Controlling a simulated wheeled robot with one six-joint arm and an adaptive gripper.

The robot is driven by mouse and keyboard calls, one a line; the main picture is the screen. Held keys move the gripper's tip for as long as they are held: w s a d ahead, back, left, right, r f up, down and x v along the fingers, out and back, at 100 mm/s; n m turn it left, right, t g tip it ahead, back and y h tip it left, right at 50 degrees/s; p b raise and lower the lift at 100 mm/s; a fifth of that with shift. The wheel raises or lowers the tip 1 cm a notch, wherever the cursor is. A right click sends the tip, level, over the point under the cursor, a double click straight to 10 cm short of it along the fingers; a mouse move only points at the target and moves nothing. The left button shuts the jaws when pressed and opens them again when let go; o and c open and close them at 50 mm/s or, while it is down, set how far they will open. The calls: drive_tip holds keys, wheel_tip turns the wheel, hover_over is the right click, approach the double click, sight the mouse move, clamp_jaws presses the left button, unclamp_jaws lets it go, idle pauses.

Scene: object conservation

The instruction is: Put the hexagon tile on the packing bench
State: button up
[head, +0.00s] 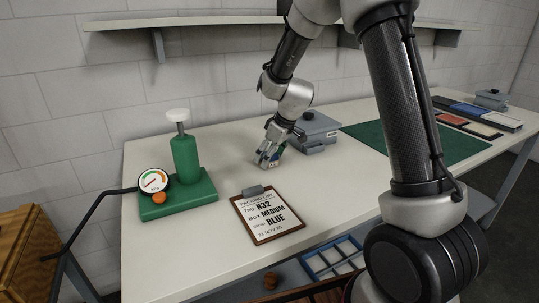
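A pale bench (215,235) spans the view, with a packing-list clipboard (268,215) on it reading tag N32, box MEDIUM, silver or similar small text, BLUE. My gripper (267,163) points down at the middle of the bench, close to its top. A small dark blue-green thing (278,153) shows at the fingers. It is too small to tell what it is or whether the fingers hold it. I cannot make out a hexagon tile anywhere in this view.
A green pump with a gauge (184,160) stands at left. A grey box (318,127) is just right of my gripper. A green mat (455,148) and a coloured tray (468,110) lie at right. A blue divided tray (312,264) sits below the front edge.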

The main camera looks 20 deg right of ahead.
drive_tip(key=shift+o, duration=0.4)
drive_tip(key=shift+r, duration=0.15)
drive_tip(key=v, duration=1.2)
drive_tip(key=s+d+r+m+h, duration=0.1)
drive_tip(key=s+d+r+m, duration=0.1)
drive_tip(key=s, duration=0.8)
drive_tip(key=s+d+r+m+h, duration=0.1)
drive_tip(key=s+d+r+m, duration=0.2)
drive_tip(key=s, duration=0.7)
drive_tip(key=s+d+r+m+h, duration=0.1)
drive_tip(key=s+d+r+m, duration=0.1)
drive_tip(key=s+d, duration=0.4)
drive_tip(key=s+m, duration=0.1)
drive_tip(key=s, duration=0.3)
drive_tip(key=shift+s+d+r+t, duration=0.2)
drive_tip(key=shift+r+t, duration=0.05)
drive_tip(key=shift+t, duration=0.15)
